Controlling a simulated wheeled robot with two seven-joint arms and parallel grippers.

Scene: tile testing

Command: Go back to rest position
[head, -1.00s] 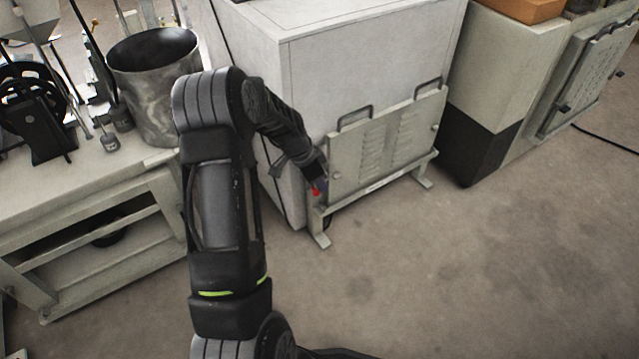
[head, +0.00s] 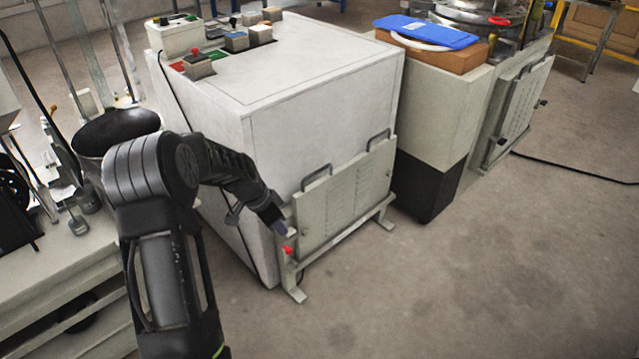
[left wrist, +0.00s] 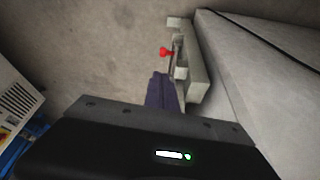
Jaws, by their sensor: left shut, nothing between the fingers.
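My left arm comes in from the left in the head view. My left gripper (head: 281,229) is at the left end of the grey louvred panel (head: 345,205) on the front of the white machine (head: 315,120). A red knob (head: 287,250) sits just below the fingertips. In the left wrist view, the dark fingers (left wrist: 161,88) are closed together and hold nothing. The red knob (left wrist: 166,52) is just beyond them, beside the panel's pale edge (left wrist: 196,75). Whether the fingers touch the knob or panel I cannot tell. My right gripper is not in view.
A bench (head: 40,290) with a dark round pot (head: 118,130) stands at left. The machine's top bears control boxes (head: 198,65). A pale cabinet (head: 440,110) with a blue item (head: 427,31) on top stands at right, and a cable (head: 580,172) lies on the floor. Open floor lies in front.

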